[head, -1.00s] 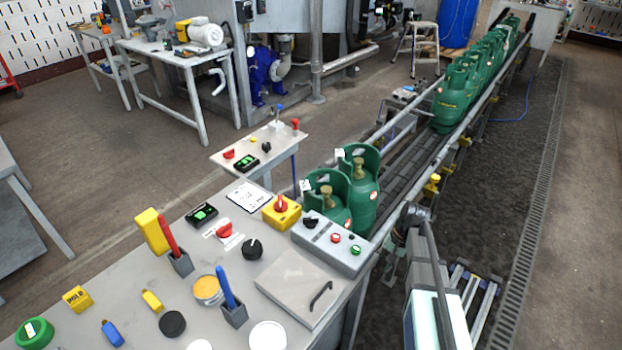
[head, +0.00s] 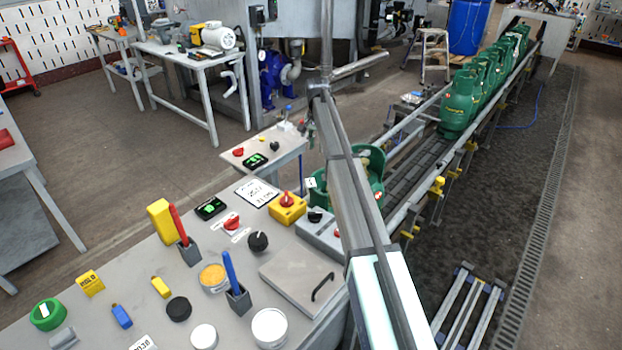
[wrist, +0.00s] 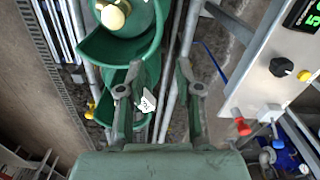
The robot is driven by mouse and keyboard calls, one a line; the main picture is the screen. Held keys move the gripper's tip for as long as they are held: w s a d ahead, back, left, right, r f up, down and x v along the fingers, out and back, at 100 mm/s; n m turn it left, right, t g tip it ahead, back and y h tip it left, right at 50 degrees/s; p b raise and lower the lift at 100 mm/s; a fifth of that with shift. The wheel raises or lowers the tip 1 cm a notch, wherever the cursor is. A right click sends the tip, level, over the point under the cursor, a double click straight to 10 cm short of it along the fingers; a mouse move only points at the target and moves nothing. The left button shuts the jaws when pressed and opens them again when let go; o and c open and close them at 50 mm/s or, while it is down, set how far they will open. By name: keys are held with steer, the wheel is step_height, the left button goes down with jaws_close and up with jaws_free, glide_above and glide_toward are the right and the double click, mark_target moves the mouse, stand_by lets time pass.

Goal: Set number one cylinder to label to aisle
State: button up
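Two green gas cylinders stand at the near end of the conveyor, partly hidden behind my arm in the head view. The nearer one's white tag (head: 311,183) shows left of the arm, and part of the other cylinder (head: 376,192) shows right of it. In the wrist view, one cylinder's round collar and pale valve (wrist: 113,16) are at the top. Below it is another green collar with a white tag (wrist: 148,102); its number is not readable. My gripper (wrist: 154,80) is open, its fingers apart beside this tag. I cannot tell whether they touch the collar.
More green cylinders (head: 461,103) queue farther up the conveyor. The control bench (head: 110,262) with switches, pots and a lidded box is at front left. A small side table (head: 275,160) with a display and valve handles is beside the conveyor. The floor right of the conveyor is mostly clear.

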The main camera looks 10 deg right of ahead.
mark_target(316, 177)
step_height(316, 177, down, 16)
steer(key=p, duration=0.3)
steer(key=shift+r+p, duration=0.1)
steer(key=shift+p, duration=0.25)
jaws_close()
